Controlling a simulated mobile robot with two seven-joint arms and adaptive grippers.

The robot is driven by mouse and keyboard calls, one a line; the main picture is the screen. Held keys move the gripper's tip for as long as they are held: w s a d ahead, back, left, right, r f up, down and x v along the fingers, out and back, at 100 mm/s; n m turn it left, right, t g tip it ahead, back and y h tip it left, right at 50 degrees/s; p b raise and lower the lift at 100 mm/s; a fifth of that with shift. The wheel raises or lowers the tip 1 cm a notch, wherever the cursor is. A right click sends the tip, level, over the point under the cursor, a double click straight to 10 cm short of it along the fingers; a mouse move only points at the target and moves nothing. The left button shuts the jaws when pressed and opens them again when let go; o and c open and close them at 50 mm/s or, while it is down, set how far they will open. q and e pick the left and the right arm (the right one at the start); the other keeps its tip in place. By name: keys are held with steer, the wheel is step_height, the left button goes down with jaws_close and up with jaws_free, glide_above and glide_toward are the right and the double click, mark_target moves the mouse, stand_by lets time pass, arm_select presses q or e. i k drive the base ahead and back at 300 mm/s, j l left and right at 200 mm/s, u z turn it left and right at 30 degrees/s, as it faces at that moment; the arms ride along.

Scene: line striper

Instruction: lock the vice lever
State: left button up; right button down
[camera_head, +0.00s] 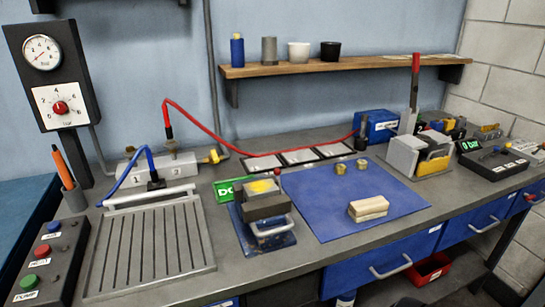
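A small vice-like fixture with a dark grey block (265,206) stands on a blue base (277,240) at the bench centre. A yellow piece (261,186) lies on its top. A short upright lever with a red knob (278,172) is at its back right, and a silver curved handle (272,230) is at its front. A second grey clamp-like block (403,155) holding yellow pieces stands at the right. Behind it rises a tall lever with a red grip (416,62), nearly upright. I cannot tell for certain which lever is the vice's. Neither of my grippers is in view.
A blue mat (335,215) carries a light block (368,208) and two small brass parts. A slatted tray (150,250), a manifold (160,172) with red and blue hoses, and a button box (48,262) fill the left. A shelf (335,66) hangs behind.

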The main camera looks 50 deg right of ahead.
mark_target(277, 171)
steer(key=k+l, duration=0.1)
steer(key=l, duration=0.3)
steer(key=k+l+u, duration=0.1)
steer(key=l, duration=0.35)
steer(key=k+l, duration=0.15)
steer(key=l, duration=0.25)
steer(key=k+l, duration=0.1)
steer(key=l, duration=0.3)
steer(key=k+l+u, duration=0.1)
steer(key=l, duration=0.3)
steer(key=k+l, duration=0.2)
steer(key=l, duration=0.2)
